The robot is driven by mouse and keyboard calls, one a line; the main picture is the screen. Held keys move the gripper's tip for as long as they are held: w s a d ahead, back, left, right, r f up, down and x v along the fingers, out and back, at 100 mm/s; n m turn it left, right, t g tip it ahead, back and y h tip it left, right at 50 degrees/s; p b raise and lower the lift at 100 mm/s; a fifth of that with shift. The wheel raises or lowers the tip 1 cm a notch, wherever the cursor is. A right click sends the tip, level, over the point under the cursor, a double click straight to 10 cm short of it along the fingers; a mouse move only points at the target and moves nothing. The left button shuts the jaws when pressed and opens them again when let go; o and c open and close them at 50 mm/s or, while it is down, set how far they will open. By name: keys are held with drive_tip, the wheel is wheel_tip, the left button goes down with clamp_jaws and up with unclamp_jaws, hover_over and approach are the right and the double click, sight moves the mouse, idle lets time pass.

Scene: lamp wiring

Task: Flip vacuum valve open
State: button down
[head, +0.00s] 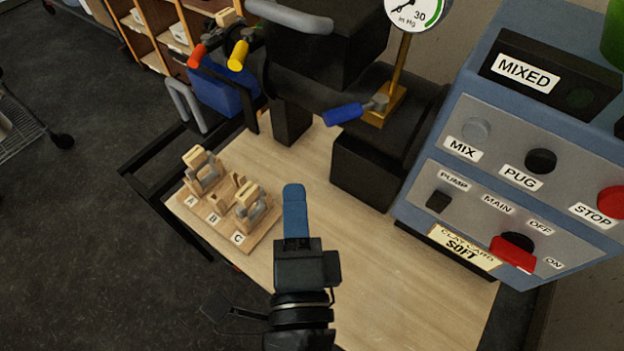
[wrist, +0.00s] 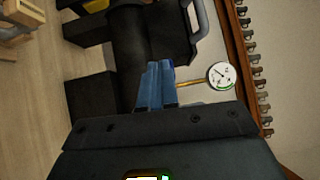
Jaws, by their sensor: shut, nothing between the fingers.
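The vacuum valve has a blue lever handle (head: 343,114) on a brass fitting (head: 385,104) below the round vacuum gauge (head: 414,10). The lever sticks out to the left from the fitting, tilted slightly down. My gripper (head: 294,190) is shut and empty, its blue fingers pointing up the picture, left of and below the lever and apart from it. In the wrist view the shut blue fingers (wrist: 155,85) reach toward the black machine. The gauge (wrist: 221,76) shows there on its brass stem. The lever is mostly hidden behind the fingers.
A control panel (head: 520,190) with a red switch and red stop button stands at the right. A wooden rack (head: 223,211) labelled A, B, C sits on the bench at the left. Red and yellow handles (head: 238,56) stick out at the upper left. The bench front (head: 400,275) is clear.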

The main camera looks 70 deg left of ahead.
drive_tip(key=shift+s+d, duration=0.45)
drive_tip(key=shift+s, duration=0.15)
drive_tip(key=shift+s+d, duration=0.4)
drive_tip(key=shift+s, duration=0.2)
drive_tip(key=w+d+f+t+h, duration=0.2)
drive_tip(key=d+t+h, duration=0.1)
drive_tip(key=d, duration=0.5)
drive_tip(key=w+d+f+m+t+h, duration=0.1)
drive_tip(key=d+f+t+h, duration=0.15)
drive_tip(key=d, duration=0.45)
drive_tip(key=w+d+f+t+h, duration=0.2)
drive_tip(key=d+h, duration=0.2)
drive_tip(key=d, duration=0.4)
drive_tip(key=s+d+r+n+h, duration=0.1)
drive_tip(key=s+d+h, duration=0.1)
drive_tip(key=d, duration=0.4)
drive_tip(key=s+d+r+n+t+h, duration=0.1)
drive_tip(key=s+d+r+n+h, duration=0.1)
drive_tip(key=d, duration=0.4)
drive_tip(key=s+d+r+n+h, duration=0.1)
drive_tip(key=s+d+n+h, duration=0.1)
drive_tip(key=s+d+h, duration=0.2)
drive_tip(key=s+d, duration=0.1)
drive_tip(key=d, duration=0.2)
drive_tip(key=shift+s+r, duration=0.2)
drive_tip(key=shift+s, duration=0.1)
drive_tip(key=shift+t, duration=0.25)
